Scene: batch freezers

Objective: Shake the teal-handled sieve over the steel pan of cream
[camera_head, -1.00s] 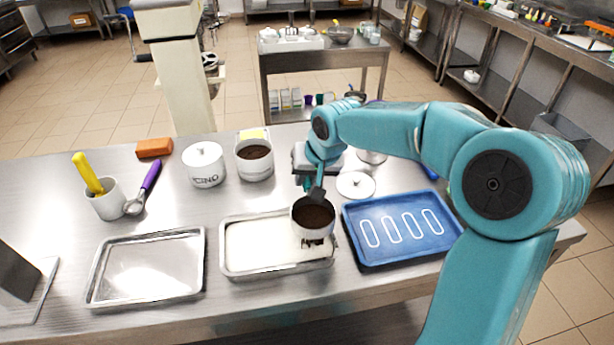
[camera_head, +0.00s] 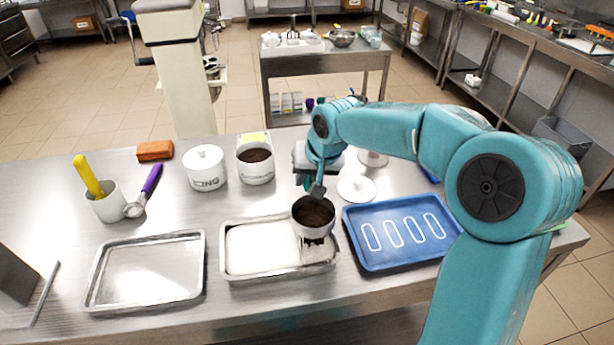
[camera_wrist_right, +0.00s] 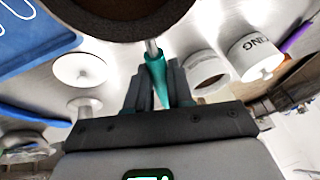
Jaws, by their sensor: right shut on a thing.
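The sieve (camera_head: 314,216) is a round cup with dark brown powder inside, held over the right part of the steel pan (camera_head: 230,273) of white cream. Its teal handle (camera_wrist_right: 156,78) shows in the right wrist view, between the fingers of my right gripper (camera_wrist_right: 160,90). The right gripper (camera_head: 317,184) is shut on that handle, behind the sieve in the head view. Brown specks lie on the cream below the sieve. The sieve's underside hides part of the pan's right end. My left gripper is not in view.
A blue tray (camera_head: 440,259) with white outlines is right of the pan, an empty steel tray (camera_head: 195,290) left. Behind stand a white lidded canister (camera_head: 205,172), a tub of brown powder (camera_head: 255,170), a white lid (camera_head: 356,189), an orange block (camera_head: 155,151) and a purple-handled scoop (camera_head: 150,183).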

